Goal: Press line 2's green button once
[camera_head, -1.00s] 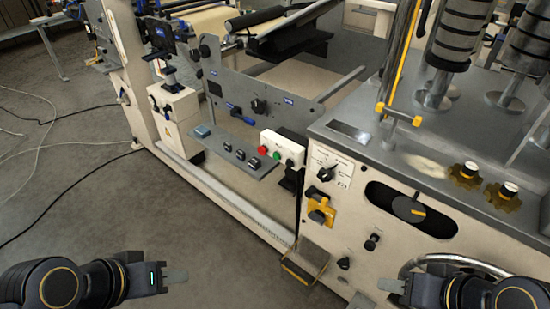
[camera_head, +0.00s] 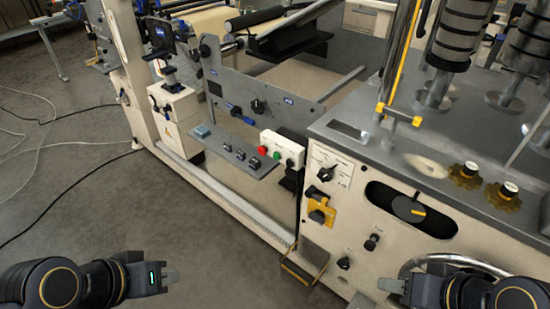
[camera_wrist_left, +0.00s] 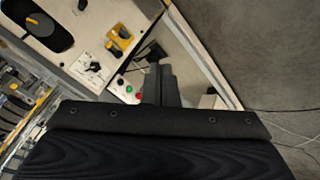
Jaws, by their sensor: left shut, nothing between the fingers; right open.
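The green button (camera_head: 276,155) sits on a small white control box (camera_head: 291,147), to the right of a red button (camera_head: 262,149). In the left wrist view the green button (camera_wrist_left: 129,89) and the red button (camera_wrist_left: 138,96) show close beside the gripper fingers in the picture. My left gripper (camera_head: 170,277) is shut and empty at the lower left, over the floor and well apart from the box. Its fingers (camera_wrist_left: 160,84) point up in the wrist view. My right gripper (camera_head: 388,286) is at the lower right, in front of the machine's handwheel (camera_head: 450,266); it is open.
A grey shelf (camera_head: 225,152) with several small black switches is left of the control box. The machine's cream panel holds a yellow switch (camera_head: 318,213) and a dark knob (camera_head: 409,209). Cables (camera_head: 60,205) lie on the floor at left. Open floor lies between my left gripper and the machine.

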